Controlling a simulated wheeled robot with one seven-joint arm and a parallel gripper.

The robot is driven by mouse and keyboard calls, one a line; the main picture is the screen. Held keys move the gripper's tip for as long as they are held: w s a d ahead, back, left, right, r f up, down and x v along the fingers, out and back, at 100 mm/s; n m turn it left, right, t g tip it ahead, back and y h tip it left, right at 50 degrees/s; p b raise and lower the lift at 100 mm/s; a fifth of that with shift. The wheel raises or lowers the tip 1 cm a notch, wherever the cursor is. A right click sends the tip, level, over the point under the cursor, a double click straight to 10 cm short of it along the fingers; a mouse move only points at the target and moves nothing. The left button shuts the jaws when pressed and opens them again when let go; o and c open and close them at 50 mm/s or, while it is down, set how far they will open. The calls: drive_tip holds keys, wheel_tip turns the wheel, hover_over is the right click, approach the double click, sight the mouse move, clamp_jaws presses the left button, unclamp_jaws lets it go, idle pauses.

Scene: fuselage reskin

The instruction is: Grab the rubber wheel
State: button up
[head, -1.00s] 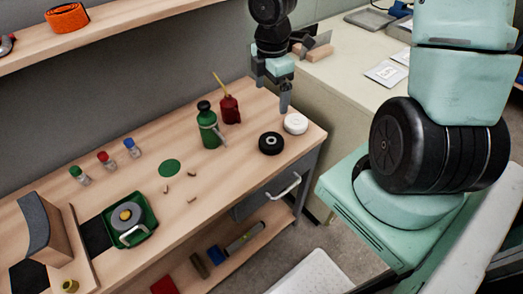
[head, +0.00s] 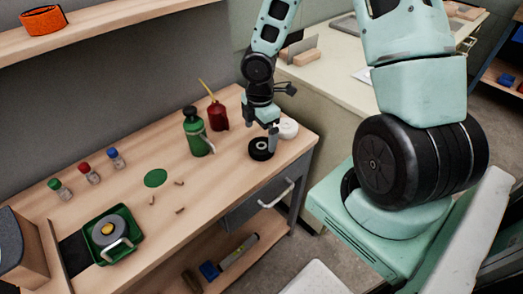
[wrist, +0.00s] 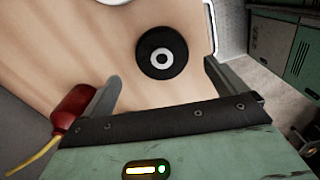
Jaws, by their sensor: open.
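The rubber wheel (head: 261,150) is a black disc with a pale hub, lying flat on the wooden workbench near its right end. In the wrist view the rubber wheel (wrist: 149,68) lies ahead of the fingers, roughly between their lines. My gripper (head: 263,134) is open and empty, close above the wheel. Its two fingers show spread apart in the wrist view (wrist: 163,78). I cannot tell whether a finger touches the wheel.
A white roll (head: 288,128) lies just behind and right of the wheel. A red oil can (head: 217,115) and a green bottle (head: 196,134) stand to the left. A green tray (head: 101,245) and small jars sit further left. The bench's front edge is close.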

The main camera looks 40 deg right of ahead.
sight(260, 146)
wheel_tip(260, 146, down, 5)
drive_tip(key=shift+s+a+r+b, duration=0.15)
drive_tip(key=shift+r+b, duration=0.05)
drive_tip(key=shift+b, duration=0.55)
drive_tip(key=c, duration=1.2)
